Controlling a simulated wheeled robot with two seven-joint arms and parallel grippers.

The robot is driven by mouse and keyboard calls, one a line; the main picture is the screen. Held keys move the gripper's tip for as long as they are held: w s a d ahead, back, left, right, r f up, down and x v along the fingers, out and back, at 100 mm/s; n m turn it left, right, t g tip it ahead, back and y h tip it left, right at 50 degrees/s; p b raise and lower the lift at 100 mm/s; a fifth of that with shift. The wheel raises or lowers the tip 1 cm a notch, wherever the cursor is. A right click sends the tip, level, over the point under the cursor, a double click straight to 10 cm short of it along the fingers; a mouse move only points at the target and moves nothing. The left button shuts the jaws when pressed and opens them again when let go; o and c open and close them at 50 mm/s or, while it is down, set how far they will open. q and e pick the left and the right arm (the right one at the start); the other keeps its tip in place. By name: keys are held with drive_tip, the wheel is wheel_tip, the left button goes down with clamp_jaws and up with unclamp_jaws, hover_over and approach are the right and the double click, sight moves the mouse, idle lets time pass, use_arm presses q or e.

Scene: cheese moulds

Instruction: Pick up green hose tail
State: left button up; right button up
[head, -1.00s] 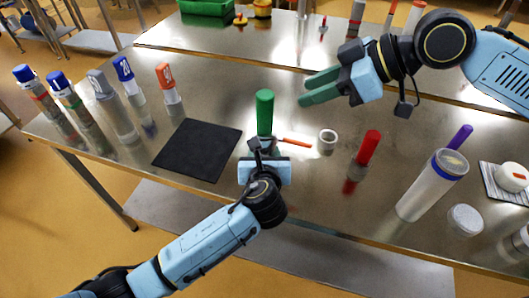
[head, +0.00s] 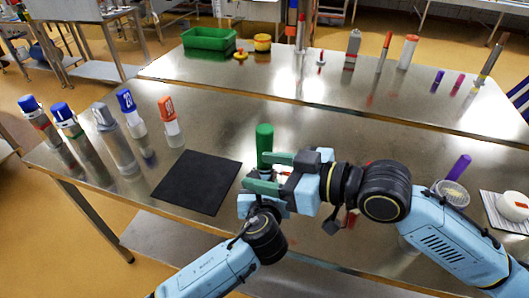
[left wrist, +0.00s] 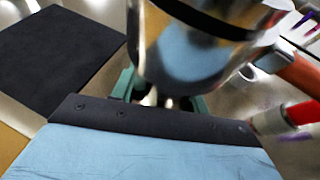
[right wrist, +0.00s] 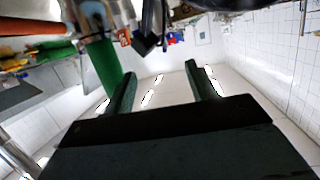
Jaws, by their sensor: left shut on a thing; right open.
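The green hose tail (head: 264,138) stands upright, green end up, above my left gripper in the head view. My left gripper (head: 254,197) is shut on its lower part, mostly hidden behind my right gripper; the left wrist view shows shiny metal between its fingers (left wrist: 160,98). My right gripper (head: 255,172) is open, its fingers pointing left, close to the hose tail's lower green part. In the right wrist view the green hose tail (right wrist: 104,65) shows beside the left finger, and the gap between the fingers (right wrist: 160,75) looks empty.
A black mat (head: 197,182) lies to the left. Several capped bottles, one with an orange cap (head: 170,125), stand at the table's left. A purple piece (head: 459,167) and a clear-lidded container (head: 451,193) are at the right. A green crate (head: 209,39) is on the back table.

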sight(270, 147)
drive_tip(key=d+m+t+h, duration=0.3)
drive_tip(key=d+m+t, duration=0.25)
drive_tip(key=t, duration=0.25)
drive_tip(key=shift+n, duration=0.25)
drive_tip(key=x, duration=1)
drive_tip(key=shift+w+a+f, duration=0.2)
clamp_jaws()
